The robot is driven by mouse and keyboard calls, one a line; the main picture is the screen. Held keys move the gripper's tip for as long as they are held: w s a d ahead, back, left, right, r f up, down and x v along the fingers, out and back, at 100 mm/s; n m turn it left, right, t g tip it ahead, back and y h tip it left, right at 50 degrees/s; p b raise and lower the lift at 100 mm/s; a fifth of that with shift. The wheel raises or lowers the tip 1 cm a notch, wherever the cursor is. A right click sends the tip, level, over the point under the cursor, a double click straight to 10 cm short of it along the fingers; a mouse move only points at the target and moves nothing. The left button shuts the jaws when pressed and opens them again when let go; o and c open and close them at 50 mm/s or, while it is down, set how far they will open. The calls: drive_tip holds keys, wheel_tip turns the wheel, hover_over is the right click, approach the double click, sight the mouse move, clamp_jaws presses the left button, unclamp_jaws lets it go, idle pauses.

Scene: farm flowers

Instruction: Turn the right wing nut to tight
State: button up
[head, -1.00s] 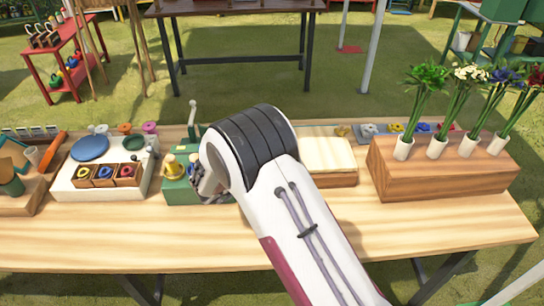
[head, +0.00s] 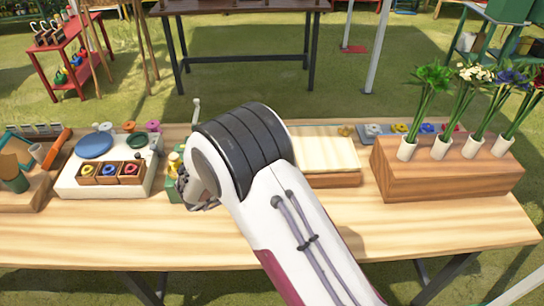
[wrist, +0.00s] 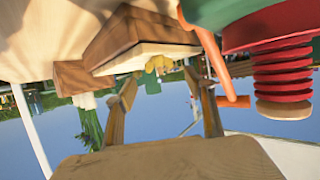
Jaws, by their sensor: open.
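A green block (head: 172,188) stands left of centre on the bench in the head view, with a yellow, knob-like part (head: 174,162) on it. My gripper (head: 197,203) is over the block's right side, and my arm hides most of it. I cannot make out the right wing nut there for certain. In the wrist view, which looks upside down, my gripper (wrist: 161,84) shows two separated, wood-coloured fingers. A small yellow shape (wrist: 158,63) shows between and beyond the fingertips. A red threaded post (wrist: 283,78) with a wooden end is close at right, beside a green part (wrist: 240,12).
Left of the block is a white board (head: 70,184) with small wooden boxes and a blue disc (head: 94,145). Right of my arm are a pale-topped wooden block (head: 335,179) and a long wooden flower holder (head: 450,185). The bench front (head: 110,235) is clear.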

drive_tip(key=v, duration=0.6)
drive_tip(key=shift+s+a+r, duration=0.2)
drive_tip(key=shift+s+r, duration=0.05)
